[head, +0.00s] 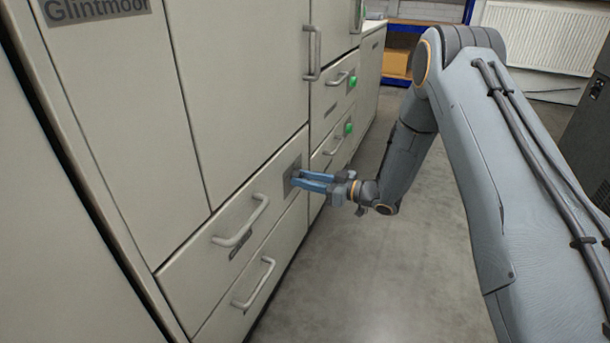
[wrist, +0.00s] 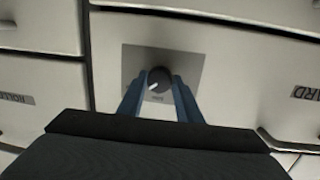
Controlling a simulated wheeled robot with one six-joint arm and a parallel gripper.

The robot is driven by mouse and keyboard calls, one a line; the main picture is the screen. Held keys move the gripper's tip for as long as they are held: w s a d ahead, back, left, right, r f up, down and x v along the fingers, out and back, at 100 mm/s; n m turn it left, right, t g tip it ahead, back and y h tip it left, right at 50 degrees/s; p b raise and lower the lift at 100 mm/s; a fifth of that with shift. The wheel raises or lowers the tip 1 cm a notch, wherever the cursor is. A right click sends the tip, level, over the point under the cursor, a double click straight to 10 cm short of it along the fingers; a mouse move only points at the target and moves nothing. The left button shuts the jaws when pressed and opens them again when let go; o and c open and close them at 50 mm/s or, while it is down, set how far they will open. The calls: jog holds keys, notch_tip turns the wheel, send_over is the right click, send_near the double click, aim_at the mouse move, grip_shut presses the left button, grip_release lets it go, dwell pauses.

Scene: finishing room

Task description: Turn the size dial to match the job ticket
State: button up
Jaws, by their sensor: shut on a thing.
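The size dial is a dark round knob (wrist: 158,79) with a white pointer mark, on a grey square plate (wrist: 190,62) set in a pale cabinet front. In the wrist view the mark points to the lower left. My gripper (wrist: 158,92) has its blue fingers on both sides of the knob and is shut on it. In the head view my gripper (head: 298,178) reaches the grey plate (head: 292,166), and its fingers hide the knob. Lettering below the knob is too small to read. No job ticket can be made out.
Drawers with bar handles, such as the left drawer handle (head: 242,222) and the lower handle (head: 256,284), stick out near my gripper. Green round buttons (head: 352,81) sit farther along. Open grey floor (head: 345,270) lies right of the cabinets.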

jog(key=shift+m, duration=0.4)
jog(key=o, duration=1)
jog(key=shift+o, duration=0.2)
jog(key=shift+p, duration=0.3)
jog(key=p+v, duration=0.2)
jog(key=v, duration=0.5)
jog(key=shift+d, duration=0.4)
